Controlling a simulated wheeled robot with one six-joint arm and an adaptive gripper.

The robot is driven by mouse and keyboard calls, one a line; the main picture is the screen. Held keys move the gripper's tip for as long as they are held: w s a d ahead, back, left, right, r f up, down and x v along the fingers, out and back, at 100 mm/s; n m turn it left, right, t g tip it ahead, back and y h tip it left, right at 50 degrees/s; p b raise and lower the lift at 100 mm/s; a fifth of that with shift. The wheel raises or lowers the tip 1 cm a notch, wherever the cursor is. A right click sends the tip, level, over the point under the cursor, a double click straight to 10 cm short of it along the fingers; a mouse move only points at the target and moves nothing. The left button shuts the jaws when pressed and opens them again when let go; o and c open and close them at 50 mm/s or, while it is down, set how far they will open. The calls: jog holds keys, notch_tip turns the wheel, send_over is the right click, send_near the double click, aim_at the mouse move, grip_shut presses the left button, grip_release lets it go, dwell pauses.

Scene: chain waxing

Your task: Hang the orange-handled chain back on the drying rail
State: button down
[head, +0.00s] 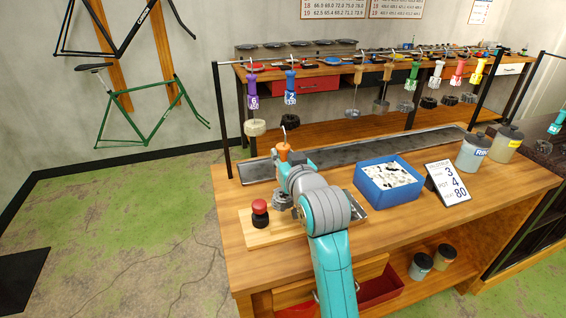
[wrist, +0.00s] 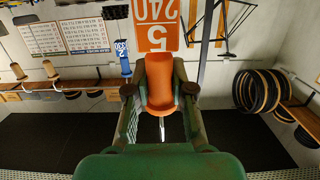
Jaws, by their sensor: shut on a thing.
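My gripper (wrist: 160,92) is shut on the orange handle (wrist: 160,78), with one finger on each side. A tag reading 5 and 240 shows upside down above the handle in the wrist view. In the head view the orange handle (head: 284,153) stands upright at the end of my arm with its metal hook (head: 289,122) on top, apart from the rail. The drying rail (head: 325,58) runs along the back of the bench. Purple (head: 251,92), blue (head: 291,86), tan (head: 358,76) and other handles hang from it. A gap shows between blue and tan.
A dark tray (head: 350,150) lies beneath the rail. A blue box of pale pieces (head: 388,181), a number board (head: 447,185) and pots (head: 473,152) stand to the right. A red button (head: 260,210) is on the left. Rail posts (head: 221,120) stand at the ends.

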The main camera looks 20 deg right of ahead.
jog(key=shift+r, duration=0.1)
jog(key=shift+r, duration=1)
